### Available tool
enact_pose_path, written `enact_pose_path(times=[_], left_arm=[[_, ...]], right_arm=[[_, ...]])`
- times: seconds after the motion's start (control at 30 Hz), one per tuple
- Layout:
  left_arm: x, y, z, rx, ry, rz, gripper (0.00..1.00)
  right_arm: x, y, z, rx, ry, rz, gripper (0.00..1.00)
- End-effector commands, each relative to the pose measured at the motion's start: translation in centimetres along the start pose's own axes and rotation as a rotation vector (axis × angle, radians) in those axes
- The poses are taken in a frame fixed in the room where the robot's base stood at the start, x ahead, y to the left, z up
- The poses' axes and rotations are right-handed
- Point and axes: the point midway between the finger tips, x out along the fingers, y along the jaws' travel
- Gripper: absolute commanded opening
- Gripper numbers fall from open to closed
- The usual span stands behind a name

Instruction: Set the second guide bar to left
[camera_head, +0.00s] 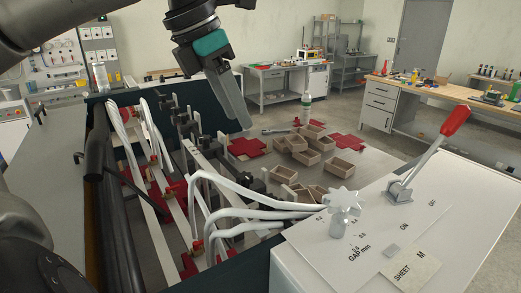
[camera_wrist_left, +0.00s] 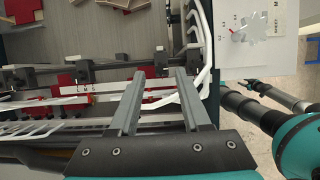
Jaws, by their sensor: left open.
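My left gripper (camera_head: 243,122) hangs over the box former, its grey fingers pointing down; in the wrist view its two fingers (camera_wrist_left: 160,74) stand apart with nothing held between them. Pale guide bars (camera_head: 172,198) run lengthwise through the machine, with dark clamp blocks and red parts along them. In the wrist view a pale bar with red marks (camera_wrist_left: 100,88) crosses near the fingertips, and a darker rail with black blocks (camera_wrist_left: 85,71) lies beyond it. Which bar is the second one, and whether a finger touches it, I cannot tell. My right gripper is not in view.
White curved tubes (camera_head: 235,187) arch over the near side of the machine. A white control panel (camera_head: 375,225) has a star knob (camera_head: 344,199) and a red-handled lever (camera_head: 429,150). Open brown boxes (camera_head: 290,140) and red pieces (camera_head: 347,142) lie on the grey table behind.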

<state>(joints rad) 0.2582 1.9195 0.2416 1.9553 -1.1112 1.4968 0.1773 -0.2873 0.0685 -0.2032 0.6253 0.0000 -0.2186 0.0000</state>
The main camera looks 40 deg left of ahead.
Motion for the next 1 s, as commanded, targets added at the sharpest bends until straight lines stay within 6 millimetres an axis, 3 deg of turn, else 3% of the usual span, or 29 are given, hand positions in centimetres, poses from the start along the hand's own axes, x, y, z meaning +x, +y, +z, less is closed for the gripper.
enact_pose_path(times=[0.23,0.6,1.0], left_arm=[[1.3,0.0,0.0,0.002,0.003,-0.001,0.47],[8.2,-0.1,-0.1,0.001,0.005,-0.002,0.47],[13.1,0.0,-0.1,0.001,0.004,0.001,0.47]], right_arm=[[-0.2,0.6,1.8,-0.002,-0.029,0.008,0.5],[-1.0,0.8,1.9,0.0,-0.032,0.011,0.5],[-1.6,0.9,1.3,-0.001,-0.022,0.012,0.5]])
